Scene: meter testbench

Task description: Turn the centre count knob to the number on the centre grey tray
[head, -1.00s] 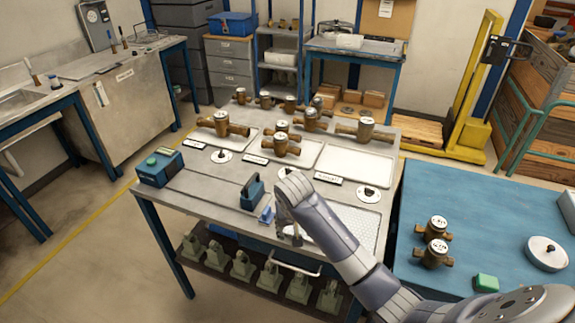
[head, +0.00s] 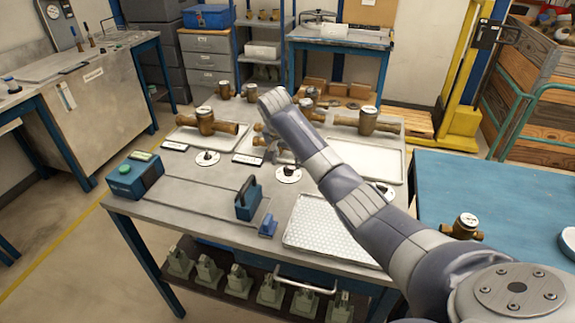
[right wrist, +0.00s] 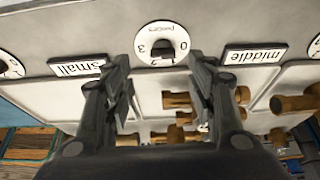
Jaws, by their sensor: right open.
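The centre count knob (right wrist: 168,46) is a dark knob on a round white dial, seen upside down at the top of the right wrist view. In the head view my right arm hides most of that tray.
Signs reading "small" (right wrist: 76,67) and "middle" (right wrist: 255,54) flank the dial. Left (head: 207,157) and right (head: 384,189) knobs stand along the same row.

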